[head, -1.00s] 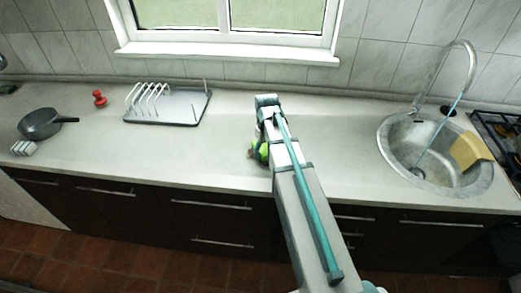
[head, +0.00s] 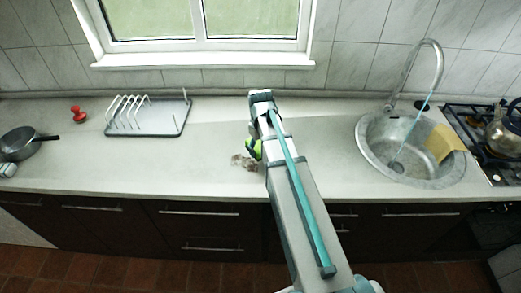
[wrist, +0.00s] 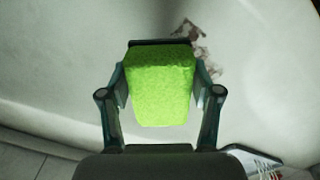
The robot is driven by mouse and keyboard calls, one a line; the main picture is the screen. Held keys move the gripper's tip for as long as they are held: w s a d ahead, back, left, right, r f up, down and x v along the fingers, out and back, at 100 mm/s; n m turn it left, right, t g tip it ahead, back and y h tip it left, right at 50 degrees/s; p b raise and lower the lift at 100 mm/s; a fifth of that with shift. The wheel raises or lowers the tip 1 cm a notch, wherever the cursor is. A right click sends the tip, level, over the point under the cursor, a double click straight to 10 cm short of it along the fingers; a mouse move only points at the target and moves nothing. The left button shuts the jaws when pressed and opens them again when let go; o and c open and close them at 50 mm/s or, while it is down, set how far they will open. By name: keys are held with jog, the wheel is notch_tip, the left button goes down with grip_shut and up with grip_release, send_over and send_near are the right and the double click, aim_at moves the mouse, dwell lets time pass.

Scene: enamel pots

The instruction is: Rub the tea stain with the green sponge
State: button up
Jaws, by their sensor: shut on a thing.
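The green sponge (wrist: 160,90) is held between the two fingers of my gripper (wrist: 160,84), which is shut on its sides. In the head view the sponge (head: 255,149) shows as a small bright green patch beside my arm, which hides most of the gripper. The tea stain (head: 244,162) is a blotchy brown patch on the pale countertop, just left and toward the front of the sponge. In the wrist view the stain (wrist: 190,30) shows beyond the sponge's top right corner, partly hidden by it. Whether the sponge touches the counter I cannot tell.
A dish rack (head: 150,118), a red object (head: 78,113) and a dark pan (head: 20,146) stand to the left. A sink (head: 372,150) with a tall tap (head: 441,70), then a stove with a kettle (head: 505,132), are right. The counter around the stain is clear.

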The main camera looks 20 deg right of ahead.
jog(key=shift+r+p, duration=0.75)
jog(key=shift+r, duration=0.7)
jog(key=shift+a+f, duration=0.1)
